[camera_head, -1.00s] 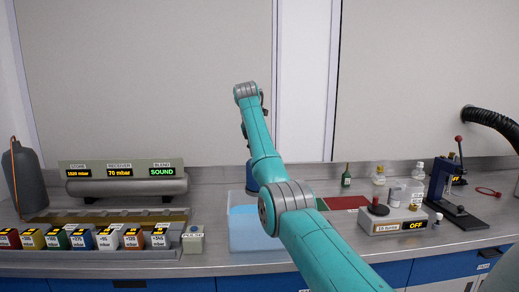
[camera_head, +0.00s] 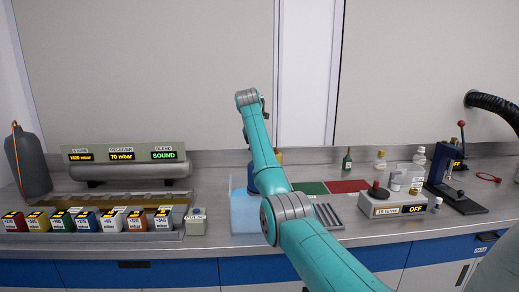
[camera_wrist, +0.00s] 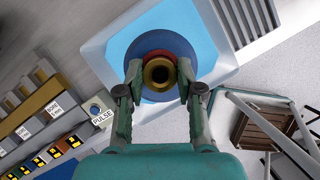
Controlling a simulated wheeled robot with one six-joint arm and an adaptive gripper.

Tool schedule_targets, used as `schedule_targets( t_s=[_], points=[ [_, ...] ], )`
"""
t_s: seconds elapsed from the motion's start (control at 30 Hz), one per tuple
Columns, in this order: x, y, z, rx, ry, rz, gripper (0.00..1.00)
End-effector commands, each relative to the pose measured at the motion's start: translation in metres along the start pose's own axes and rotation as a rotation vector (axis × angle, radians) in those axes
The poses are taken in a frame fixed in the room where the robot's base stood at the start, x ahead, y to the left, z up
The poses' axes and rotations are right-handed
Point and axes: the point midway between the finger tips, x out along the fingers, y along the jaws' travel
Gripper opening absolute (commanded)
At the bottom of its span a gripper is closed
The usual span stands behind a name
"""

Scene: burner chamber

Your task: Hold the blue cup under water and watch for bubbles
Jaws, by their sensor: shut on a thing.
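My gripper (camera_wrist: 159,74) is shut on the brass-coloured neck of the blue cup (camera_wrist: 152,41). In the wrist view the cup is a dark blue disc below the fingers, inside the outline of the pale square water tank (camera_wrist: 92,50). Light blue water (camera_wrist: 182,17) shows around the cup. In the head view the tank (camera_head: 240,229) stands on the counter, and the cup (camera_head: 251,178) shows as a blue patch at its back, partly behind my arm. I cannot tell how deep the cup sits, and I can make out no bubbles.
Left of the tank are a pulse button box (camera_head: 196,222), a row of coloured blocks (camera_head: 85,222) and a display panel (camera_head: 123,154) reading SOUND. Right are a slotted rack (camera_head: 328,217), green and red mats (camera_head: 347,186), a box reading OFF (camera_head: 385,207) and a lever press (camera_head: 448,180).

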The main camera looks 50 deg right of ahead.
Motion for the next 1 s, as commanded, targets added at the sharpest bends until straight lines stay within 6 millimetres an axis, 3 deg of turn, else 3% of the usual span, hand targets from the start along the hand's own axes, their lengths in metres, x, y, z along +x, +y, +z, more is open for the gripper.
schedule_targets(
  t_s=[1.0],
  points=[
    [0.071,0.000,-0.029,0.000,-0.002,0.001,0.00]
  ],
)
